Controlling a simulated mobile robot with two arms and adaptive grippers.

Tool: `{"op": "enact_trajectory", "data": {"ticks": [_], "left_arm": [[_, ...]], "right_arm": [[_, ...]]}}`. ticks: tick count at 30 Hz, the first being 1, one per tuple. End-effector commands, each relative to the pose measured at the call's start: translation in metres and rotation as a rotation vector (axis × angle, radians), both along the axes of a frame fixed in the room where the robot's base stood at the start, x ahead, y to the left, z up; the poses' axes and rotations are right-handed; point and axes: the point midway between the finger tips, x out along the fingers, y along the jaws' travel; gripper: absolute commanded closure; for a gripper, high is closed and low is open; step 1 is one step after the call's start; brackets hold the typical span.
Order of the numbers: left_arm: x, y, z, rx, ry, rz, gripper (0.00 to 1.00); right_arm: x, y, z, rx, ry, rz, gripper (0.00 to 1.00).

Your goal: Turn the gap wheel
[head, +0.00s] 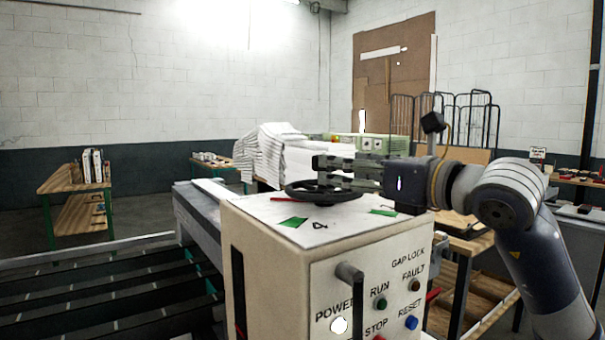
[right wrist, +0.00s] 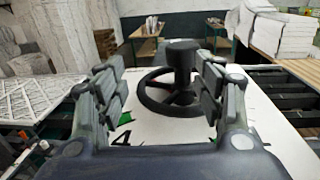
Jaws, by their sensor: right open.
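The gap wheel (head: 325,191) is a dark handwheel lying flat on top of a cream machine box (head: 270,232). In the right wrist view the wheel (right wrist: 155,102) shows its ring, spokes and an upright dark knob (right wrist: 183,60). My right gripper (head: 335,170) reaches in from the right at the wheel, with its fingers over the ring in the head view. In the right wrist view the gripper (right wrist: 165,85) is open, one finger on each side of the knob with gaps visible. I cannot tell whether a finger touches the wheel. My left gripper is not in view.
The box front has a dark lever handle (head: 351,285), a lit power button (head: 339,325) and other buttons. The box top carries green marks and a number 4. A roller conveyor (head: 110,290) lies left; white stacked sheets (head: 275,153) stand behind.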

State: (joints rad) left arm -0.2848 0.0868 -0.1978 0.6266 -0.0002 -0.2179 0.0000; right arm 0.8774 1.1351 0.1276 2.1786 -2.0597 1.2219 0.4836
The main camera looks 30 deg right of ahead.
Motion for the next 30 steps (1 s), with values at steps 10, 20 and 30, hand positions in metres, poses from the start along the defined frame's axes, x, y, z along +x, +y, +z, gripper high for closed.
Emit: {"op": "enact_trajectory", "data": {"ticks": [10, 20, 30], "left_arm": [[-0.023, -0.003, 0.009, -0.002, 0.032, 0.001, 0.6], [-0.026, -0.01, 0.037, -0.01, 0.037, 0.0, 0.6], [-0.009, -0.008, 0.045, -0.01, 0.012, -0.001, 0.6]], "right_arm": [[0.018, -0.025, 0.009, -0.014, 0.005, -0.101, 0.37], [0.079, -0.02, 0.008, -0.015, 0.005, -0.099, 0.37], [0.101, -0.019, 0.005, -0.018, 0.003, -0.1, 0.37]]}}
